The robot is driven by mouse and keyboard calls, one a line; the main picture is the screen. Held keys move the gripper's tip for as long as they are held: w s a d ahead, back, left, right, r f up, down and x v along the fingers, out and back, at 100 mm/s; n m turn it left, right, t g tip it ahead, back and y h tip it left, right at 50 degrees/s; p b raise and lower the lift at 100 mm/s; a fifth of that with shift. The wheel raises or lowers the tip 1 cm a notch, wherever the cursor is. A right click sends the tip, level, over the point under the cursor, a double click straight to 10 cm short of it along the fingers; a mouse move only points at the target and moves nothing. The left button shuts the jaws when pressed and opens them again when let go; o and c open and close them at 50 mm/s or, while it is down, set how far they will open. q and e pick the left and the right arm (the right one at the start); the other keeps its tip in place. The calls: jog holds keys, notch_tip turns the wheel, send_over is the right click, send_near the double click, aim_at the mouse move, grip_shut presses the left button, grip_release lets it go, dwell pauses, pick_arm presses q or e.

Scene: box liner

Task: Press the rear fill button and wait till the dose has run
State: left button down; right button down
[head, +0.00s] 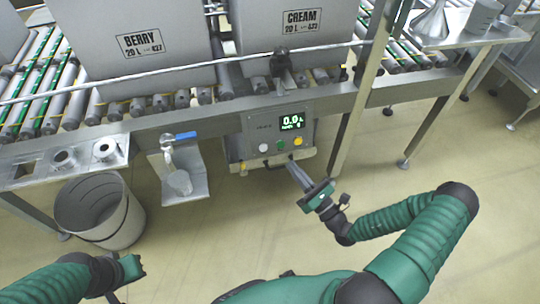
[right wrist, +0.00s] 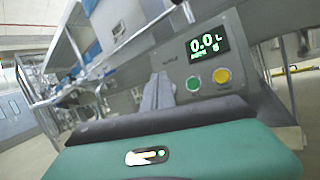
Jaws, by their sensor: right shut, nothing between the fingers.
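The fill control panel (head: 278,130) hangs under the conveyor's front beam. Its green display (head: 292,122) reads 0.0, and 0.0 L in the right wrist view (right wrist: 208,43). A white button (head: 263,147), a green button (head: 280,145) and an orange-yellow button (head: 297,141) sit below. I cannot tell which is the rear fill button. My right gripper (head: 291,163) is shut and empty, its tips just below and in front of the panel.
Boxes labelled BERRY (head: 140,40) and CREAM (head: 295,25) stand on the roller conveyor. A blue-handled tap (head: 178,138) and a grey bin (head: 100,212) are left of the panel. A steel post (head: 362,85) stands to its right. The floor in front is clear.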

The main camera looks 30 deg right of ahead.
dwell(0.3)
jog(key=b, duration=0.5)
send_near(281, 144)
jog(key=w+a+r, duration=0.3)
jog(key=w, duration=0.1)
jog(key=shift+w+d, duration=0.25)
jog(key=shift+w, duration=0.1)
jog(key=shift+w+r, duration=0.1)
dwell(1.1)
jog(key=shift+w+p, duration=0.25)
jog(key=shift+p, duration=0.2)
